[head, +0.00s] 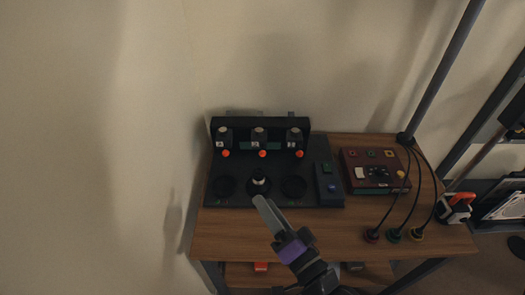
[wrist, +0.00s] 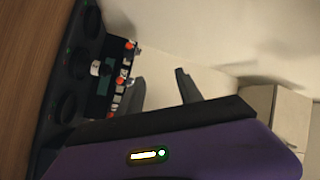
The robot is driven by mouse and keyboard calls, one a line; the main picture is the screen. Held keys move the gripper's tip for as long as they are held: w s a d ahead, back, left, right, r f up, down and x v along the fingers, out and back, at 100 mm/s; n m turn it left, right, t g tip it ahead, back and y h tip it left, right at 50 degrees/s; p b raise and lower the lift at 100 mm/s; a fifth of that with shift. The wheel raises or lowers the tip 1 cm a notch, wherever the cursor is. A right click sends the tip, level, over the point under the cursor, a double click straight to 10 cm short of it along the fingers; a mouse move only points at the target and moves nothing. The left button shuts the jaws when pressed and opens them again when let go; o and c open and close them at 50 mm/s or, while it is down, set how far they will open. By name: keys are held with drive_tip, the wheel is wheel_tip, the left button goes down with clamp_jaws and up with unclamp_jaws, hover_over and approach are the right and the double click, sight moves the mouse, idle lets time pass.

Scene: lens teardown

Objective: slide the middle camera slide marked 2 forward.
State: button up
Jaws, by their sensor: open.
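The middle camera slide (head: 258,136) is a grey cylinder with a pale label at the back of a black rig; its number is too small to read. An orange knob (head: 263,154) sits at its front, and the middle orange knob also shows in the wrist view (wrist: 120,82). Similar slides stand to its left (head: 224,137) and right (head: 294,138). My gripper (head: 262,203) is in front of the rig's middle, apart from the slide. In the wrist view my gripper (wrist: 162,82) has its two fingers spread with nothing between them.
A dark lens (head: 260,182) with a pale top stands in the middle round socket, close to my fingertips. Empty-looking sockets flank it. A wall rises behind and left.

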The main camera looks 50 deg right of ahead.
sight(263, 156)
drive_tip(key=w+d+f+m+g+h, duration=0.1)
drive_tip(key=w+d+f+m, duration=0.1)
drive_tip(key=m, duration=0.7)
drive_tip(key=w+d+f+m+g+h, duration=0.1)
drive_tip(key=w+d+f+m+h, duration=0.1)
drive_tip(key=w+d+m, duration=0.3)
drive_tip(key=w+d+f+m+g+h+p, duration=0.1)
drive_tip(key=d+m, duration=0.4)
drive_tip(key=m, duration=0.8)
drive_tip(key=shift+w+d+f+m+g+h, duration=0.2)
drive_tip(key=shift+w+f+g+h, duration=0.15)
drive_tip(key=shift+w+f, duration=0.3)
drive_tip(key=shift+w+d+f+m+g+h, duration=0.15)
drive_tip(key=shift+w+f+m+g+h, duration=0.2)
drive_tip(key=shift+w, duration=0.35)
drive_tip(key=shift+w+d+f+m+p, duration=0.2)
drive_tip(key=shift+w+d+m, duration=0.55)
drive_tip(key=shift+w+d, duration=0.65)
drive_tip(key=shift+w+d+f+m+p, duration=0.1)
drive_tip(key=shift+w+d+m+p, duration=0.2)
drive_tip(key=shift+w+d+m, duration=0.75)
drive_tip(key=shift+w+d+n, duration=0.3)
drive_tip(key=shift+n, duration=0.05)
drive_tip(key=shift+c, duration=0.4)
clamp_jaws()
